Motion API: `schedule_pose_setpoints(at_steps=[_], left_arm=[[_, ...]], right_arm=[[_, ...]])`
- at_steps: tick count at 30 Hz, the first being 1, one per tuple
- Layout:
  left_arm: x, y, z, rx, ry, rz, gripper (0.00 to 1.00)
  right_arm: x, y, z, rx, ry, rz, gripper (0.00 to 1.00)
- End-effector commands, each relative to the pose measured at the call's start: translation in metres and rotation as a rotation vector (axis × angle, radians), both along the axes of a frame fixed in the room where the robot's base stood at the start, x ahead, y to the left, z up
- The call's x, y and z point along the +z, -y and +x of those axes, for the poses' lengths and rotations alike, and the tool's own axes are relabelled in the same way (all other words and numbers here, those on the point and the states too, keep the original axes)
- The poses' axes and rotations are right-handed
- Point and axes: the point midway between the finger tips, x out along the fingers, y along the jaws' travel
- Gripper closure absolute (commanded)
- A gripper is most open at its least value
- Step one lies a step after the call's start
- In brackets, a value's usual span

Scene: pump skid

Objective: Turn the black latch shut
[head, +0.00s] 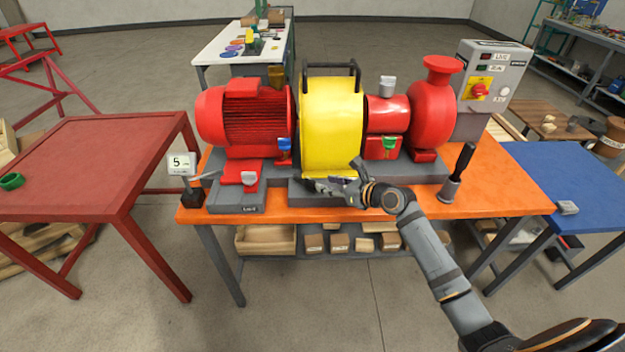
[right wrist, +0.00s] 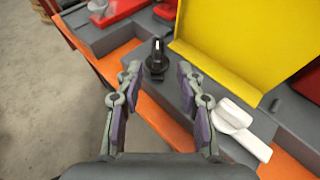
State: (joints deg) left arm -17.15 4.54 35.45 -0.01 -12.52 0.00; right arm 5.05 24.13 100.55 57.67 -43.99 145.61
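The black latch (right wrist: 157,58) is a small knob with a white mark, standing on the grey base in front of the yellow guard (head: 331,125). The guard also fills the upper right of the right wrist view (right wrist: 235,45). My right gripper (head: 340,178) is in front of the guard, low over the base. In the right wrist view its two fingers (right wrist: 158,80) are spread apart, with the latch just beyond and between their tips and a gap on each side. In the head view I cannot make the latch out behind the gripper. My left gripper is not in view.
A white latch (right wrist: 236,118) sits on the base right of my right fingers. A red motor (head: 243,115) and red pump (head: 432,110) flank the guard. A black lever (head: 460,170) stands at the right on the orange table (head: 510,190). A display stand (head: 182,165) is at left.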

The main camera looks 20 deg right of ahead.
Motion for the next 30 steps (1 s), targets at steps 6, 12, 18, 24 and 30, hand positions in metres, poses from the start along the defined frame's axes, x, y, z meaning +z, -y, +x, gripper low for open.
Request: schedule_pose_setpoints(at_steps=[6,12,18,24,30], left_arm=[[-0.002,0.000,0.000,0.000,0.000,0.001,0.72],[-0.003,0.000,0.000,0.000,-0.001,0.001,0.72],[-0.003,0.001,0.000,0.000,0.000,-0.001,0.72],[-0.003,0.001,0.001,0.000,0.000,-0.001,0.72],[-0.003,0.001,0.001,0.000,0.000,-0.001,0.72]], right_arm=[[-0.017,-0.022,0.039,0.000,0.001,0.004,0.62],[-0.028,-0.033,0.060,0.000,0.001,0.000,0.62],[-0.030,-0.036,0.064,0.001,0.000,-0.002,0.62],[-0.030,-0.035,0.064,0.001,0.001,-0.002,0.72],[-0.030,-0.035,0.064,0.001,0.001,-0.002,0.99]])
